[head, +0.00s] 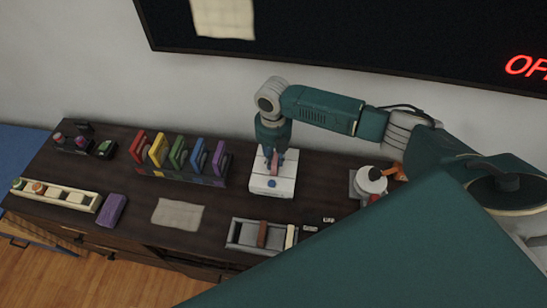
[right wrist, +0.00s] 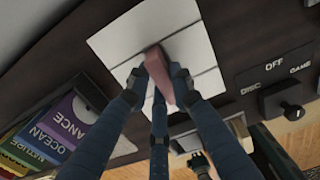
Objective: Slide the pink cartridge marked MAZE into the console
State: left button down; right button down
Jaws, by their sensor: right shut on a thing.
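My right gripper (head: 274,157) is over the white console (head: 271,185), its fingers pointing down. It is shut on the pink cartridge (head: 275,162). In the right wrist view, the dark blue fingers (right wrist: 159,84) close around the pink cartridge (right wrist: 157,66). The cartridge's far end is at a dark slot in the white panelled top of the console (right wrist: 125,38). I cannot tell how deep it sits, and no MAZE marking is readable. My left gripper is not in view.
A rack of several coloured cases (head: 180,157) stands left of the console. A divided grey tray (head: 238,236) is in front, a white pot (head: 371,181) to the right. A selector knob (right wrist: 283,98) reads DISC, OFF, GAME. The screen above shows red letters (head: 526,65).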

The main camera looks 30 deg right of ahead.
jog(key=c, duration=1.5)
grip_release()
jog(key=shift+o, duration=0.2)
notch_tip(320, 180, up, 12)
jog(key=shift+f, duration=0.1)
